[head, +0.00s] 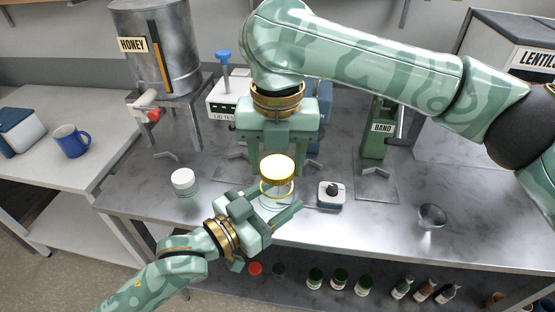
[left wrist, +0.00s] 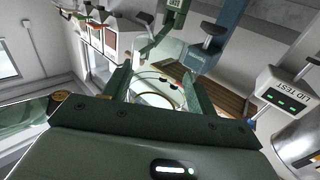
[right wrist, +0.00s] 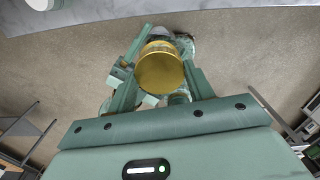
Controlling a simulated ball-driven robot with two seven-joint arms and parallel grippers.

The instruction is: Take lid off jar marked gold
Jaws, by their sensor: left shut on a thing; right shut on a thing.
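The jar (head: 276,205) is clear glass with a gold band near its top. My left gripper (head: 277,208) is shut on its body from the side; its glass also shows between the fingers in the left wrist view (left wrist: 158,98). The gold-edged lid (head: 277,170) has a pale top in the head view. It sits directly above the jar's mouth. My right gripper (head: 280,165) reaches down from above and is shut on the lid, which looks gold between the fingers in the right wrist view (right wrist: 160,68).
A white-lidded jar (head: 184,182) stands on the steel table (head: 350,220) to the left. A small dark-knobbed device (head: 332,194) and a small glass (head: 432,217) stand to the right. The lid tester (head: 228,100), honey tank (head: 160,50) and green band press (head: 378,128) stand behind.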

